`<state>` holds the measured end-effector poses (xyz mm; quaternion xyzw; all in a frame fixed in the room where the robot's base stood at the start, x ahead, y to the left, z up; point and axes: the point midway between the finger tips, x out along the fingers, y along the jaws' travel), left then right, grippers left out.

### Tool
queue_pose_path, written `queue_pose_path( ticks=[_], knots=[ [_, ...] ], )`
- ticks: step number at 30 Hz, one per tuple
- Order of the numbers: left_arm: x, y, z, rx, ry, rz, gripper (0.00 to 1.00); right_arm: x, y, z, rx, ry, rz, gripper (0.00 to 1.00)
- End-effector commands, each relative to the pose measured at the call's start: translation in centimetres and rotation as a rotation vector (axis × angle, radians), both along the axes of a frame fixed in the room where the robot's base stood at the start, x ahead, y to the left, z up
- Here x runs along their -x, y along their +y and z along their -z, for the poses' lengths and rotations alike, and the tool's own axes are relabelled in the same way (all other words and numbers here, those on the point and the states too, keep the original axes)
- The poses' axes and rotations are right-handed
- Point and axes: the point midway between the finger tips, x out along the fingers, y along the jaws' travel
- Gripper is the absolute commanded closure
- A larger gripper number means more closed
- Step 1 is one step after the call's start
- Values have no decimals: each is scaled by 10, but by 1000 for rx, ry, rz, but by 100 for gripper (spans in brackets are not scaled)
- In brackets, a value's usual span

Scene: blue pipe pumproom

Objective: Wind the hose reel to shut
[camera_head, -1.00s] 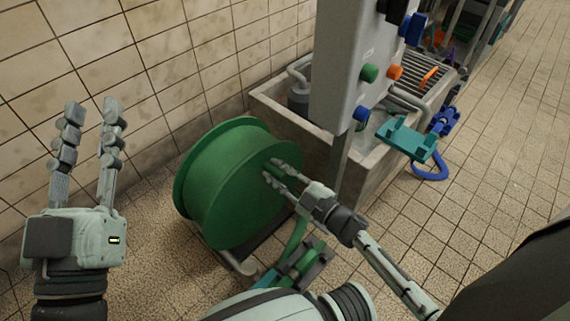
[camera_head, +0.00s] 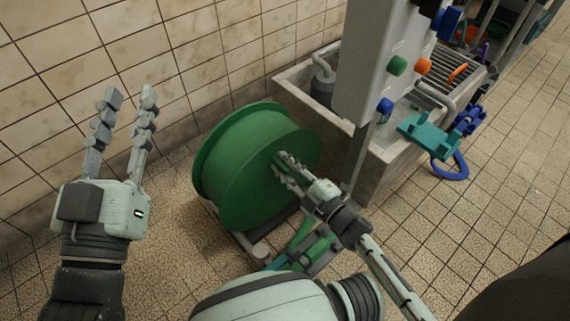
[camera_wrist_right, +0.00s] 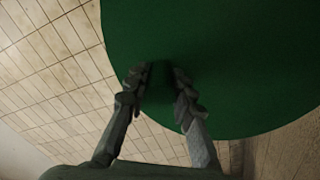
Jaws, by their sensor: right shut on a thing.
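The reel's green side disc also fills much of the right wrist view (camera_wrist_right: 230,60). My right gripper (camera_head: 279,165) is at that disc, its fingers shut on a small green handle (camera_wrist_right: 160,84) that sticks out from it. The fingers hide most of the handle in the head view. My left gripper (camera_head: 130,97) is open and empty, raised left of the reel with its fingers pointing up, apart from it.
A grey control panel (camera_head: 385,60) with coloured knobs stands behind and right of the reel. A concrete trough (camera_head: 385,165) with a grate is below it. A teal bracket (camera_head: 428,132) and blue hose (camera_head: 452,168) are at right. The tiled floor (camera_head: 490,220) is clear at right.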

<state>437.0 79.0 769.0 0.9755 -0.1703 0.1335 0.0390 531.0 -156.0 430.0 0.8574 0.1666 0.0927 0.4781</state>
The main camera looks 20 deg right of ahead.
Motion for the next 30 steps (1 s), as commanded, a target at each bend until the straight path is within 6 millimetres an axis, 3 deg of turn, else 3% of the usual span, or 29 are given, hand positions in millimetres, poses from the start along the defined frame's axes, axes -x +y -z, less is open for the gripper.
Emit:
queue_pose_path(
  ticks=[3, 4, 8, 19, 30],
  knots=[
    [0, 0, 0, 0, 0, 0, 69, 4, 7, 2, -3, 1, -14, 100],
    [0, 0, 0, 0, 0, 0, 69, 4, 7, 2, -4, 2, -14, 73],
    [0, 0, 0, 0, 0, 0, 69, 3, 7, 2, -4, 2, -13, 57],
    [0, -1, 2, -1, 3, 2, 69, 7, 1, 2, -2, 3, -7, 56],
    [0, 0, 0, -1, 1, 1, 69, 60, -19, 2, -3, 3, -8, 56]
  ],
)
